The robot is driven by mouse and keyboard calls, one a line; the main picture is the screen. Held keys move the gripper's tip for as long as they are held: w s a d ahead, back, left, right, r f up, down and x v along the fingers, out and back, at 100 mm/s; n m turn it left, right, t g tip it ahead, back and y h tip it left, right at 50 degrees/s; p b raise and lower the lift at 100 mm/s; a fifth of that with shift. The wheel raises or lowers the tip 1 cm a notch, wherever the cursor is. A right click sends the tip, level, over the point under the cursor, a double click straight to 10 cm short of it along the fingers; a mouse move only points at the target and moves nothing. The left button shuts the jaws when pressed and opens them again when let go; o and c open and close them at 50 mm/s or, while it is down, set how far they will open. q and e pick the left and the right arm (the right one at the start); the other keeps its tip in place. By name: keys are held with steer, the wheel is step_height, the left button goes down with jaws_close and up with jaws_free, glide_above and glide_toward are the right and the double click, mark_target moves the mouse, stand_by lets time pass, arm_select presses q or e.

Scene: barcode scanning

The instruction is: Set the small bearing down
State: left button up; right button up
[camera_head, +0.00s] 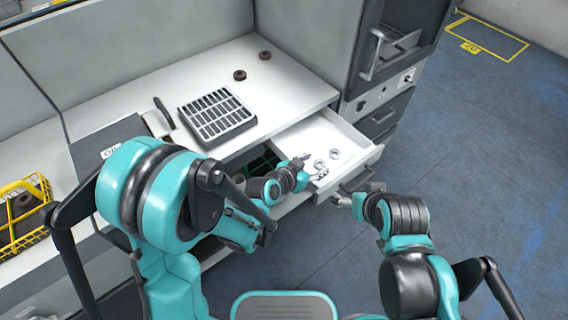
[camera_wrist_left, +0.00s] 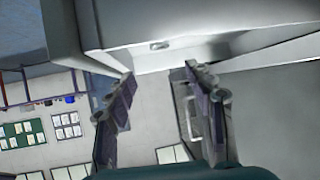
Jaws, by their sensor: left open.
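Small silver ring-shaped bearings lie in the open white drawer (camera_head: 352,140). One bearing (camera_head: 334,154) is near its middle and another (camera_head: 319,164) is closer to my left gripper (camera_head: 311,168). My left gripper is at the drawer's left part, with its fingers apart. In the left wrist view its fingers (camera_wrist_left: 160,80) are spread and nothing shows held between them. A small oval metallic thing (camera_wrist_left: 160,45) shows beyond the fingertips; I cannot tell whether it is a bearing. My right gripper (camera_head: 343,200) is outside the drawer front; its finger opening is too small to tell.
A grey slotted tray (camera_head: 217,115) sits on the white workbench (camera_head: 290,85). Two dark rings (camera_head: 239,75) (camera_head: 265,55) lie behind it. A yellow wire basket (camera_head: 25,240) is at far left. A cabinet (camera_head: 400,50) stands right of the bench. The floor at right is clear.

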arm_select(q)
steer(key=s+a+r+n+y, duration=0.2)
steer(key=s+a, duration=0.3)
steer(key=a, duration=0.4)
steer(key=s+a+r+n+g+y, duration=0.1)
steer(key=s+a+r+n+y, duration=0.2)
steer(key=s+a, duration=0.3)
steer(key=s+a+r+n+g+y, duration=0.1)
steer(key=s+a+r+n+y, duration=0.2)
steer(key=a, duration=0.9)
steer(key=s+r, duration=0.1)
steer(key=s, duration=0.1)
steer(key=shift+s, duration=0.3)
steer(key=shift+d, duration=0.1)
